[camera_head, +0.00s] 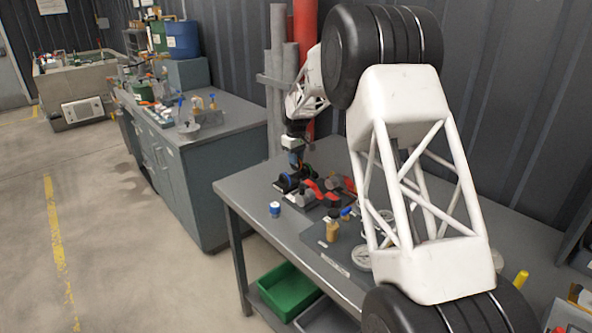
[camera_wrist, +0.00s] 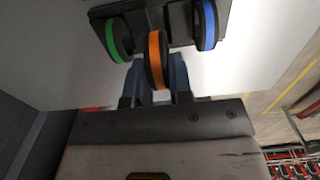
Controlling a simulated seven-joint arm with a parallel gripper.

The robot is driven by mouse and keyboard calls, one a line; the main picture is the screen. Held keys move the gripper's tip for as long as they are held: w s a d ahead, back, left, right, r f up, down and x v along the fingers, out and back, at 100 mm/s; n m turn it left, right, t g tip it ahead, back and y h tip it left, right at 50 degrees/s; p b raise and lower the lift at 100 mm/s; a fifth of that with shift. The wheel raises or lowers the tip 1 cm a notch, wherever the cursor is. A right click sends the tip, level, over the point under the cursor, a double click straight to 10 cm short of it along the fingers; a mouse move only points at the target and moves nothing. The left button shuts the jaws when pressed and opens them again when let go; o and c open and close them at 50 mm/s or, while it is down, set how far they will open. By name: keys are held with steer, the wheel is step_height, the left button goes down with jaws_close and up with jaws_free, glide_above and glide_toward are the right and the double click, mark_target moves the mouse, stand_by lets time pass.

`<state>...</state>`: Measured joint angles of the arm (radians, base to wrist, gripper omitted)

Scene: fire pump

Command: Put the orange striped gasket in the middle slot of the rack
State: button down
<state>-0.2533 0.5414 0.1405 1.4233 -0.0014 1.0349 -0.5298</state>
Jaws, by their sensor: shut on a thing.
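In the wrist view, my gripper (camera_wrist: 155,80) has its two bluish fingers closed on the sides of a black gasket with an orange stripe (camera_wrist: 156,58). The gasket stands on edge at the dark rack (camera_wrist: 180,24), between a green-striped gasket (camera_wrist: 116,40) on the left and a blue-striped one (camera_wrist: 208,26) on the right. I cannot tell how deep it sits in the middle slot. In the head view, my gripper (camera_head: 295,163) is small and far off, low over the table's far end; the orange gasket is hard to make out there.
Red and dark pump parts (camera_head: 325,190) lie close to the right of my gripper. A blue-and-white knob (camera_head: 275,209) and a brass fitting (camera_head: 332,231) stand nearer on the grey table (camera_head: 243,190). A green bin (camera_head: 285,292) sits on the shelf below.

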mark_target(296, 169)
steer(key=shift+f, duration=2.4)
steer(key=shift+f, duration=0.15)
steer(key=c, duration=1)
jaws_free()
step_height(296, 169, up, 12)
steer(key=shift+r, duration=0.15)
